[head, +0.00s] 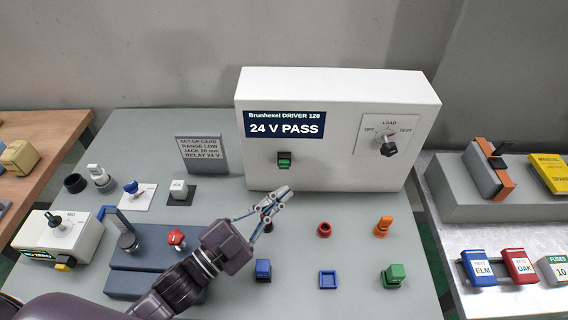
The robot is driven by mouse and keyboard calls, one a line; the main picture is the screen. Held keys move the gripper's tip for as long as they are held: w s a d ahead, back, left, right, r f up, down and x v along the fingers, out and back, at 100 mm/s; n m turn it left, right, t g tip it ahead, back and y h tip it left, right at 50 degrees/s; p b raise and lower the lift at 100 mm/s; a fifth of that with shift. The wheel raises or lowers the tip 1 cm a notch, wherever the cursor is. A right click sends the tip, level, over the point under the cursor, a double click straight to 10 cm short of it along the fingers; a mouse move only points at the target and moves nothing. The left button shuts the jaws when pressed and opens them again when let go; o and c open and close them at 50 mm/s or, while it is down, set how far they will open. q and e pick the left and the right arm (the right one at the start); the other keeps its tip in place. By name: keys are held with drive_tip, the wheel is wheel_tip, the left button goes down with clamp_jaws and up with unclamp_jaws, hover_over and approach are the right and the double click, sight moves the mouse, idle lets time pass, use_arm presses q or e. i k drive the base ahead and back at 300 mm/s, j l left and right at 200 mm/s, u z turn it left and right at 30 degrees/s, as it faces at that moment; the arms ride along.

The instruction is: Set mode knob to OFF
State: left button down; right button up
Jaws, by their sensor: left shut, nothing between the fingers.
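A large white box labelled "Brunhexel DRIVER 120" (338,100) stands at the back of the grey table. Its display reads 24 V PASS. The dark mode knob (388,147) is on a plate at its right, marked OFF at left, LOAD at top and TEST at right. A small red mark shows at the knob's top right, but its exact setting is too small to tell. My left gripper (284,195) is shut and empty, in front of the box's lower edge, left of and below the knob and apart from it. My right gripper is not in view.
A green switch (284,160) is on the box's left front. A smaller white box (60,236) with another knob is at left. A grey card (202,153) stands behind.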

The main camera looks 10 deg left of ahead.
sight(388, 149)
drive_tip(key=k+l, duration=0.15)
drive_tip(key=k, duration=0.35)
drive_tip(key=k+l, duration=0.2)
drive_tip(key=k, duration=0.3)
drive_tip(key=k+l, duration=0.15)
drive_tip(key=k, duration=0.3)
